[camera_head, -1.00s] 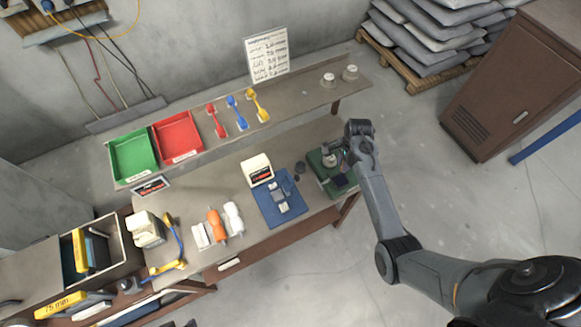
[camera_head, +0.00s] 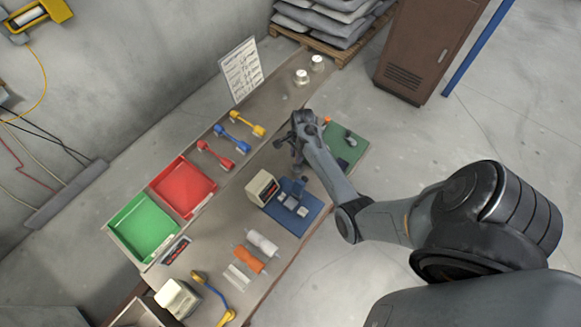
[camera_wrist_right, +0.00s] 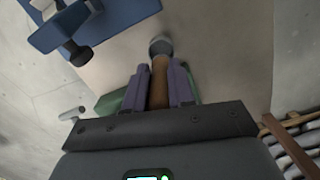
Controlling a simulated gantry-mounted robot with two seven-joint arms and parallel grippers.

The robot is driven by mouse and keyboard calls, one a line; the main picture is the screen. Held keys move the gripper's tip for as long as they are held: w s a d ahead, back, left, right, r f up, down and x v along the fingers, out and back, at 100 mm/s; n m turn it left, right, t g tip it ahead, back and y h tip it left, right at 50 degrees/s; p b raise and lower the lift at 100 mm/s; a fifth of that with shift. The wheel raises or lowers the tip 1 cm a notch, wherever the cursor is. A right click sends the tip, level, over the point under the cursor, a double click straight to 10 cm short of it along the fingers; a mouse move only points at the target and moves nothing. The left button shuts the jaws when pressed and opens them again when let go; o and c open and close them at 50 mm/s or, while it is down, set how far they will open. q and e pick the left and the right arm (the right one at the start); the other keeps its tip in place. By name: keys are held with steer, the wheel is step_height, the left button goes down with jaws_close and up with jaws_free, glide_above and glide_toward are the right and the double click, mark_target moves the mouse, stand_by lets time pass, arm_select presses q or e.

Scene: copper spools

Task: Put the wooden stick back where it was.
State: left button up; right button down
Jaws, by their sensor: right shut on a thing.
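The wooden stick (camera_wrist_right: 160,88) is brown with a rounded grey end that points away from my wrist. In the right wrist view it stands between the two fingers of my right gripper (camera_wrist_right: 160,75), which is shut on it. In the head view my right gripper (camera_head: 297,158) is over the workbench, between the blue board and the green mat. I cannot make out the stick there. The green mat (camera_head: 338,145) is partly hidden by my right arm. My left gripper is not in view.
The blue board (camera_head: 312,212) holds a small device, with a beige box (camera_head: 262,187) beside it. White and orange rolls (camera_head: 249,258) lie nearer.

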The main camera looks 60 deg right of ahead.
step_height(320, 180, down, 4)
steer(key=shift+s+r, duration=0.1)
steer(key=shift+r, duration=0.15)
steer(key=shift+f, duration=1.55)
steer(key=shift+f, duration=0.1)
steer(key=c, duration=1)
jaws_free()
steer(key=shift+o, duration=0.2)
